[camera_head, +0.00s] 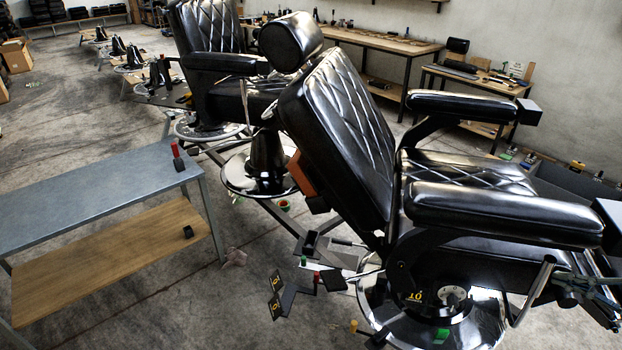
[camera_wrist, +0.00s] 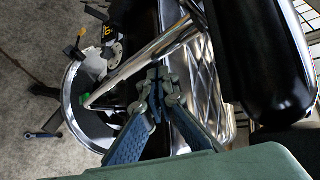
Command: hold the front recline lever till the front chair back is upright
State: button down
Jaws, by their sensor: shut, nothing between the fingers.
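The front chair is black padded leather, and its back (camera_head: 345,140) leans well back to the left, with the headrest (camera_head: 290,40) at its top. A chrome lever (camera_head: 533,292) slants down beside the seat, over the round chrome base; I take it for the recline lever. In the wrist view a chrome bar (camera_wrist: 145,62), likely this lever, runs diagonally just beyond my fingertips. My gripper (camera_wrist: 157,75) is shut and empty, its tips close to the bar; contact cannot be told. In the head view my gripper (camera_head: 567,296) is partly visible at the right, beside the lever.
A second black chair (camera_head: 210,30) stands behind. A metal-topped bench (camera_head: 100,195) with a wooden lower shelf is at left. The near armrest (camera_head: 500,213) overhangs the lever area. Small blocks and a black tray lie around the base.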

aim_at(533, 299)
jog(key=shift+a, duration=0.15)
jog(key=shift+w+a, duration=0.1)
jog(key=shift+a, duration=0.2)
dwell(0.3)
jog(key=shift+a, duration=0.1)
dwell(1.1)
jog(key=shift+w+a+f, duration=0.15)
jog(key=shift+a+f, duration=0.05)
jog(key=shift+a, duration=0.5)
jog(key=shift+w+a+f, duration=0.1)
jog(key=shift+a+f, duration=0.1)
jog(key=shift+a, duration=0.45)
jog(key=shift+d, duration=0.1)
jog(key=shift+s+d+r+b, duration=0.15)
jog(key=shift+d+r, duration=0.1)
jog(key=shift+d, duration=0.65)
jog(key=shift+s+d+r+b, duration=0.15)
jog(key=shift+d+r, duration=0.05)
jog(key=shift+d, duration=0.65)
dwell(0.8)
